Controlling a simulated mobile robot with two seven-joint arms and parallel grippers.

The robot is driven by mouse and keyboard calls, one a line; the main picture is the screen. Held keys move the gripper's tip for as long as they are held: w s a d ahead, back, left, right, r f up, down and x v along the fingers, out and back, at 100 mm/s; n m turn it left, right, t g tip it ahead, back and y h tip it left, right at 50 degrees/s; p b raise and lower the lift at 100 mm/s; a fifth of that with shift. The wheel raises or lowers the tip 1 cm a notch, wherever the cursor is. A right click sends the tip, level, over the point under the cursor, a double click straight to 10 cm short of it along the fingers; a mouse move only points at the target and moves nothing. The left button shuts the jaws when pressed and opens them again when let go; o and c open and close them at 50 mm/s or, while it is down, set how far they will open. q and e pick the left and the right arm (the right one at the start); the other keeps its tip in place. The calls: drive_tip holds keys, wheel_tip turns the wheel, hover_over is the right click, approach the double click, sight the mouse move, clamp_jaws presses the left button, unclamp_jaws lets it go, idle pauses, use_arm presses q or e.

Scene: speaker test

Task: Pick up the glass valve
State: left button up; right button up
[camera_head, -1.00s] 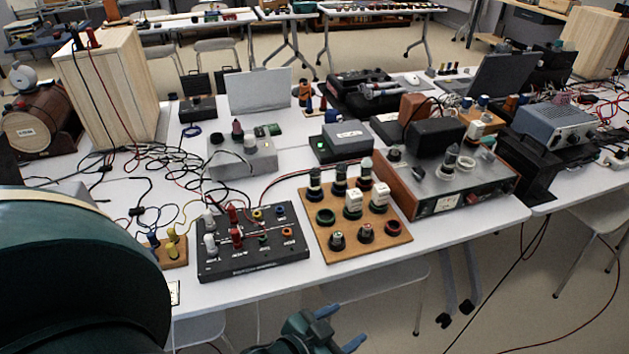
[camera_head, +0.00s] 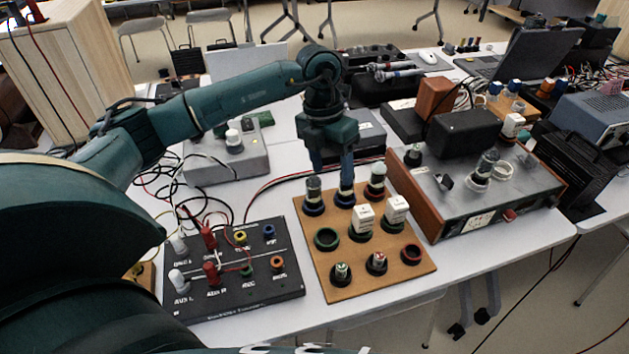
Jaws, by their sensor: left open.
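Several glass valves stand upright in the back row of a brown wooden socket board: a left one (camera_head: 313,187), a middle one (camera_head: 345,197) and a right one (camera_head: 376,178). My left gripper (camera_head: 335,172) is open and points down over the back row, its blue fingers at the left and middle valves. The upper part of the middle valve is hidden by a finger. I cannot tell whether a finger touches any valve. Another glass valve (camera_head: 486,163) stands on the metal-topped amplifier (camera_head: 455,185). My right gripper is not in view.
The wooden board (camera_head: 333,285) also bears two white blocks and several ring sockets. A black panel with plugs (camera_head: 235,300) lies to its left, and a grey box (camera_head: 235,165) stands behind. Red and black cables run behind the board. The white table's front edge is close.

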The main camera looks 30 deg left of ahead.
sight(313, 178)
use_arm(q)
drive_tip(key=a, duration=0.1)
drive_tip(key=w+a+r+y, duration=0.1)
drive_tip(key=a, duration=0.1)
drive_tip(key=a+y, duration=0.1)
drive_tip(key=a, duration=0.1)
drive_tip(key=shift+w+r+n, duration=0.25)
drive_tip(key=shift+r+n, duration=0.1)
drive_tip(key=shift+n, duration=0.05)
wheel_tip(313, 178, down, 6)
drive_tip(key=shift+f, duration=0.25)
drive_tip(key=shift+w+a+f+p, duration=0.1)
drive_tip(key=shift+f+p, duration=0.15)
drive_tip(key=shift+f, duration=1.35)
drive_tip(key=shift+w+a+f+p, duration=0.1)
drive_tip(key=shift+f+p, duration=0.15)
drive_tip(key=shift+f, duration=1.3)
drive_tip(key=c, duration=1.1)
